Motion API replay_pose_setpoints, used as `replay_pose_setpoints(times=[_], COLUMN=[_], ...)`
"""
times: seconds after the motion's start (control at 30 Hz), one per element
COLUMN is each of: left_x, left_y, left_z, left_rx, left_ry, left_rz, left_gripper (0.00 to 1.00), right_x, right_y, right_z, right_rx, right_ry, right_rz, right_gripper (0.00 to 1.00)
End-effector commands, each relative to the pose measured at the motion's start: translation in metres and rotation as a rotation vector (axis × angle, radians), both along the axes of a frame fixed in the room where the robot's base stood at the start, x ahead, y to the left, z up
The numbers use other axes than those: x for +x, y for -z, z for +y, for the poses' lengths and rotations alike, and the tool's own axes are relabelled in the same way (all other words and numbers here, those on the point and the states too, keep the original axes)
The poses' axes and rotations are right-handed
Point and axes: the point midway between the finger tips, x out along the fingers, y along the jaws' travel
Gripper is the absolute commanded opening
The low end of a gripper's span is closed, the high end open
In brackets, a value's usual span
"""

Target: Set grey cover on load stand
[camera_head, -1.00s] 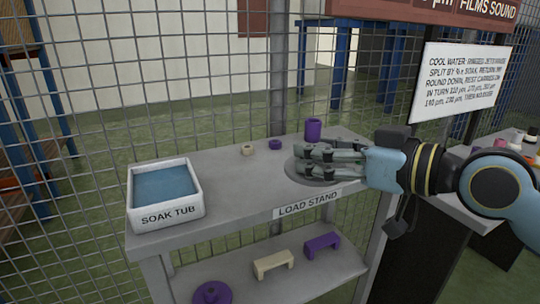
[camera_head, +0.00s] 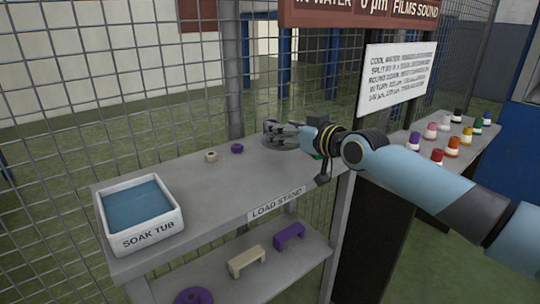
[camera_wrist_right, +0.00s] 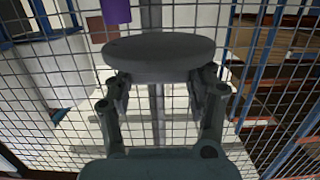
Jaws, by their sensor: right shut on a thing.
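A round grey disc, which looks like the grey cover (camera_wrist_right: 158,55), sits between the fingertips of my right gripper (camera_head: 272,130). It also shows in the head view (camera_head: 284,141). The gripper is shut on its edge, seemingly held above the top shelf of the bench. The load stand is marked by a label (camera_head: 276,205) on the bench's front edge. The spot behind that label on the top is bare. A purple piece (camera_wrist_right: 115,10) shows behind the disc in the wrist view; the gripper hides it in the head view. My left gripper is out of view.
A white soak tub (camera_head: 141,238) with blue water stands at the left end. A beige ring (camera_head: 211,156) and a purple ring (camera_head: 237,148) lie at the back. A cream bracket (camera_head: 247,261) and purple bracket (camera_head: 289,236) are on the lower shelf. Wire fence stands behind.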

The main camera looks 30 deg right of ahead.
Motion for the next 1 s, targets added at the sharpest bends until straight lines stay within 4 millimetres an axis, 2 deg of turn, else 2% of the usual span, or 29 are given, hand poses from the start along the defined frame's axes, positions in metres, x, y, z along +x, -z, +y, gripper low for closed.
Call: replay_pose_setpoints(times=[0.03,0.1,0.27,0.57,0.97,1.0], left_x=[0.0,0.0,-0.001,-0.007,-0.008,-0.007], left_y=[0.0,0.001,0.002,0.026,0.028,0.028], left_z=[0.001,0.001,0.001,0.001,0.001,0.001], left_rx=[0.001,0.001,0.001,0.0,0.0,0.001], left_ry=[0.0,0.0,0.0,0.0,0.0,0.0], left_rz=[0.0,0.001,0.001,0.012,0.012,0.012], left_gripper=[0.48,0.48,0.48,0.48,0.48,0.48], right_x=[0.001,0.002,0.003,0.002,0.002,0.002], right_y=[0.005,0.013,0.021,0.062,0.065,0.066], right_z=[0.012,0.024,0.038,0.039,0.039,0.039], right_rx=[0.006,0.004,-0.002,-0.001,-0.002,-0.002], right_ry=[0.0,0.0,0.0,0.0,0.0,0.0], right_rz=[-0.004,-0.004,-0.005,-0.002,-0.004,0.0], right_gripper=[0.01,0.01,0.01,0.01,0.01,0.58])
